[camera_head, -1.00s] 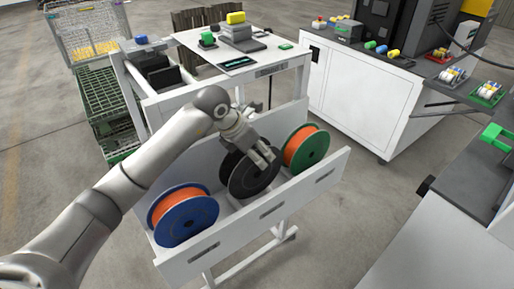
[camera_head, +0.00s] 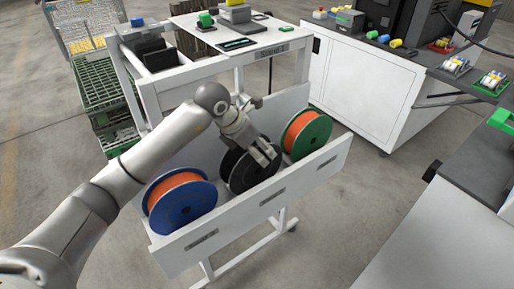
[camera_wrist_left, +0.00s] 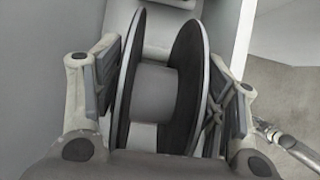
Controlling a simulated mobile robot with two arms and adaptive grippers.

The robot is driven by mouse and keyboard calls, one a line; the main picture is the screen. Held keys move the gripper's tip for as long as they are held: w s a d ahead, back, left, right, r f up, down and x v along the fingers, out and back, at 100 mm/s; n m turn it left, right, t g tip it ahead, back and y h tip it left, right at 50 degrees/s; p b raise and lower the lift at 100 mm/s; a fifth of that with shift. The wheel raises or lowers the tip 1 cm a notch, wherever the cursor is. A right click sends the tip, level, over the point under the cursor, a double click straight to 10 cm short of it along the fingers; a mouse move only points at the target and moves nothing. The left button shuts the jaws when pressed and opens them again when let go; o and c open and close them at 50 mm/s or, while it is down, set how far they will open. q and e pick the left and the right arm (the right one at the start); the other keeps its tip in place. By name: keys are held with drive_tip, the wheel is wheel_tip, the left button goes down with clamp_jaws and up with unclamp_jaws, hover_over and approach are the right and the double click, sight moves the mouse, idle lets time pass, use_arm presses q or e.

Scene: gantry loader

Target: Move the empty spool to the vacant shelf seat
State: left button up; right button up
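The empty spool (camera_head: 238,175), black with a bare grey core, is in the middle of the white shelf trough (camera_head: 272,200), between a blue spool and a green spool. Its lower edge is hidden behind the front panel; I cannot tell whether it rests on the seat. My left gripper (camera_head: 265,155) reaches down onto it from above. In the left wrist view my left gripper (camera_wrist_left: 163,95) has one finger outside each flange of the empty spool (camera_wrist_left: 153,95), with the pads against the flanges. My right gripper is not in view.
The blue spool (camera_head: 183,209) and the green spool (camera_head: 313,137), both with orange windings, flank the empty one closely. The stand's upper table (camera_head: 205,65) is behind. Green crates (camera_head: 105,100) stand at left, a white cabinet (camera_head: 360,85) at right. Open floor lies between.

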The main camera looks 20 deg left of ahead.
use_arm(q)
drive_tip(key=shift+o, duration=0.5)
drive_tip(key=shift+f, duration=0.2)
drive_tip(key=v, duration=1.2)
drive_tip(key=shift+r, duration=0.15)
